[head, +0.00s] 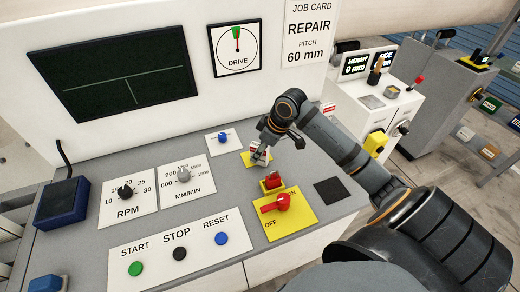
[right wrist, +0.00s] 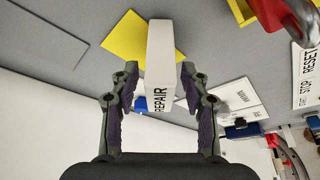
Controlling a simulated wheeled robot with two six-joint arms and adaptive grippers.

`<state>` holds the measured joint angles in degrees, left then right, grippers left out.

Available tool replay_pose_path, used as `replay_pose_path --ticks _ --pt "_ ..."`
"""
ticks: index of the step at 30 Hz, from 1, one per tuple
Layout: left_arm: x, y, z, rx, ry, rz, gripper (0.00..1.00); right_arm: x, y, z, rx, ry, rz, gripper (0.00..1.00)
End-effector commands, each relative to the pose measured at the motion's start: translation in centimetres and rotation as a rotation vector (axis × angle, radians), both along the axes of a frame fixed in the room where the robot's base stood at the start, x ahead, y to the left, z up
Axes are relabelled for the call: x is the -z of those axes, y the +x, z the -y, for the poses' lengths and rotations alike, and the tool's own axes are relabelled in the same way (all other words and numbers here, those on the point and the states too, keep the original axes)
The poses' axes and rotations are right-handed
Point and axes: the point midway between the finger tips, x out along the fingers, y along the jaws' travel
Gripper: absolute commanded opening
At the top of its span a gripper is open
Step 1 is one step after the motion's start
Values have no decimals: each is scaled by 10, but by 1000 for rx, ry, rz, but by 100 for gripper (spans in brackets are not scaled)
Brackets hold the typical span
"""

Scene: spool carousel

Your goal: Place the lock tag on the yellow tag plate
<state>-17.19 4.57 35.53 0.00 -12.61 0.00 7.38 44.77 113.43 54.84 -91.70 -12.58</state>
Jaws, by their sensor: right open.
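The lock tag (right wrist: 161,50) is a white block marked REPAIR. In the right wrist view it stands between the fingers of my right gripper (right wrist: 160,85), which are open with a gap on each side. The yellow tag plate (right wrist: 132,38) lies behind and beside the tag, which covers part of it. In the head view my right gripper (head: 264,145) is low over the console at the yellow tag plate (head: 247,160), with the small tag (head: 260,156) under it. Whether the tag's base fully rests on the plate is unclear. My left gripper is not in view.
A red OFF switch (head: 283,201) on a yellow panel and a dark square pad (head: 331,190) lie in front of the gripper. A blue knob (head: 222,138) on a white plate is just left. A job card (head: 310,30) reads REPAIR.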

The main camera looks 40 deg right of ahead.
Motion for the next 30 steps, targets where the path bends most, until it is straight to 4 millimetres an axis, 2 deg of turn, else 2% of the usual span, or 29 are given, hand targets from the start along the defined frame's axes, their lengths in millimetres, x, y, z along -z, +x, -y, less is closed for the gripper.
replay_pose_path --ticks 5,14,22,24,30 --pt "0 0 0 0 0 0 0 -9 -1 3 0 -5 2 46" --pt "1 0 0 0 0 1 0 -59 -19 14 0 -12 0 46" --pt "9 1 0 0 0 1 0 -86 -30 20 -1 -9 -2 46" --pt "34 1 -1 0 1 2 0 -84 -29 21 0 -5 4 46" --pt "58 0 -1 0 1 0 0 -104 -35 24 0 -4 2 46"
